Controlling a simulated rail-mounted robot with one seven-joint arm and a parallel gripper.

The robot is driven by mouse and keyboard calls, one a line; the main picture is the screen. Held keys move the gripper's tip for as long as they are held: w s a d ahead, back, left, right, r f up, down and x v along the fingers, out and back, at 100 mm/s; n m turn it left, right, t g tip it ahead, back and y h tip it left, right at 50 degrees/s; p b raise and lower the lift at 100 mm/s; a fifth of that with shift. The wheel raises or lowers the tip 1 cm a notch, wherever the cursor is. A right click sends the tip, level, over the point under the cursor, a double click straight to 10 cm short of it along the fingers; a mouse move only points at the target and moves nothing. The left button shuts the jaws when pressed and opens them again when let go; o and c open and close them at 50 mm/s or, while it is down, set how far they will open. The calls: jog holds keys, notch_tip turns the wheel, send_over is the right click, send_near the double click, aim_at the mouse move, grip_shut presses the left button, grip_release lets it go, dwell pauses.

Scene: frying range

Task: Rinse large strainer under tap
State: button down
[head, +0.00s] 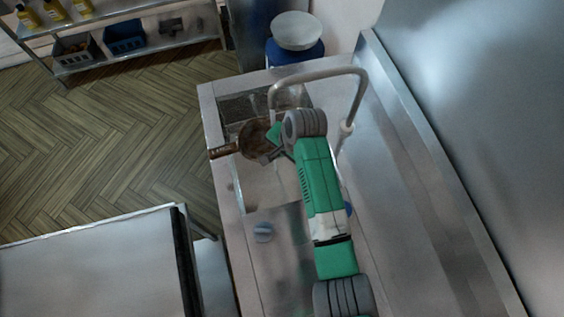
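The large strainer (251,139) looks like a dark brown round bowl with a brown handle (222,152) pointing left. It is over the sink (262,187), with its handle end across the sink's left edge. The tap (318,76) arches over the sink from the right, and its spout end comes down just above and right of the strainer. My gripper (272,150) is at the strainer's right side. My wrist partly covers the fingers, so I cannot tell whether they grip the rim. Any water flow is too unclear to make out.
A white bowl (297,31) sits on a blue container behind the sink. A steel wall (470,120) bounds the right. A table (90,268) stands front left, and shelving (140,50) back left.

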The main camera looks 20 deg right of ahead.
jog(key=w+b, duration=0.1)
jog(key=w+f+b, duration=0.1)
jog(key=w, duration=0.1)
jog(key=shift+d, duration=0.2)
jog(key=shift+w+d+r+b, duration=0.1)
jog(key=shift+w+b, duration=0.35)
jog(key=shift+b, duration=0.1)
jog(key=shift+d, duration=0.6)
jog(key=shift+a+p, duration=0.15)
jog(key=shift+p, duration=0.15)
jog(key=shift+a, duration=0.5)
